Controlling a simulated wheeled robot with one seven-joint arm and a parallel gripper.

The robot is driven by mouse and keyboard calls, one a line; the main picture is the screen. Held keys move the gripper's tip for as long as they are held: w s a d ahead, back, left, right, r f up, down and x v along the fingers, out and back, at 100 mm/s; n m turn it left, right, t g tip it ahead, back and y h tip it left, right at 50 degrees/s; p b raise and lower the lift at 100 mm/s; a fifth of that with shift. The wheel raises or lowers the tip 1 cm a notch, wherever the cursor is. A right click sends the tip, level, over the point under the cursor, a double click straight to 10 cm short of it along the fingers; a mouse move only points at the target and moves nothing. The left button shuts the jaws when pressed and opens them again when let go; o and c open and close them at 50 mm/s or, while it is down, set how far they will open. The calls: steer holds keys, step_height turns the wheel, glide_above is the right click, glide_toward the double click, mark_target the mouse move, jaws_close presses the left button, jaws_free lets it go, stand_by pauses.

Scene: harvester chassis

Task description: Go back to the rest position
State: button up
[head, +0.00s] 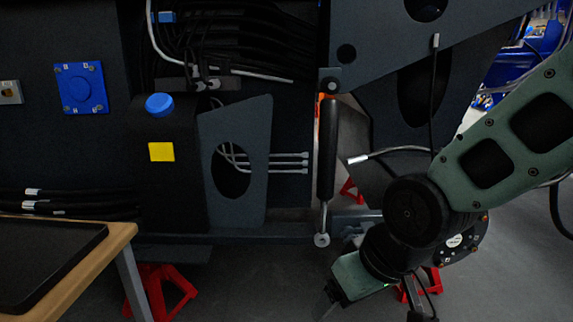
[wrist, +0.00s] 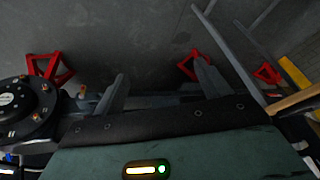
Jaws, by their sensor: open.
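My gripper (head: 328,302) hangs low at the bottom middle of the head view, in front of the dark chassis (head: 290,237) and pointing down to the left. In the wrist view, the two grey fingers of my gripper (wrist: 162,84) stand wide apart, with nothing between them but grey floor behind. The gripper is open and empty. In the head view its fingertips are dark and partly cut off by the lower edge.
A wooden table (head: 118,236) with a black tray (head: 45,258) stands at the lower left. Red stands (head: 160,290) are under the chassis. A black cylinder strut (head: 327,150) hangs above my gripper. A loose cable (head: 385,153) sticks out near my arm. Grey floor (head: 250,285) is clear between.

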steer(key=s+d+r+n+g+h+p, duration=0.1)
steer(key=s+d+n+g+h, duration=0.3)
steer(key=s, duration=0.9)
step_height(320, 180, up, 25)
steer(key=m+y+p, duration=0.1)
steer(key=p, duration=2.4)
steer(key=shift+d+m+t, duration=0.3)
steer(key=shift+d+m, duration=0.1)
steer(key=shift+d, duration=0.05)
